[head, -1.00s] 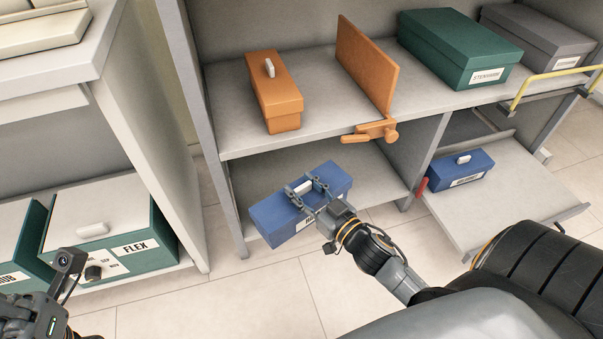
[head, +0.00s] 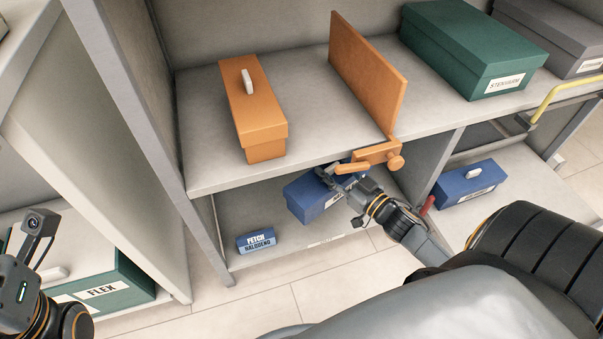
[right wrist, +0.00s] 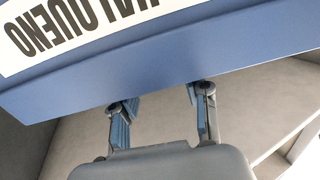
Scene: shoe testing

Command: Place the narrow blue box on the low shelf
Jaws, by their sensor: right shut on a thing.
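The narrow blue box (head: 306,198) is in my right gripper (head: 334,176), partly inside the low bay beneath the upper shelf's front edge. In the right wrist view the box (right wrist: 180,62) fills the top, with a white label reading upside down, and the right gripper's fingers (right wrist: 162,98) reach up to it. The exact grip point is hidden. The low shelf (head: 290,246) lies under and around the box; I cannot tell whether the box touches it. Of my left arm only the wrist part with its camera shows at the left edge; its fingers are out of frame.
Above are an orange box (head: 252,110) and an orange divider (head: 365,75) with a clamp (head: 375,158). Another blue box (head: 468,183) sits right, beyond a side panel.

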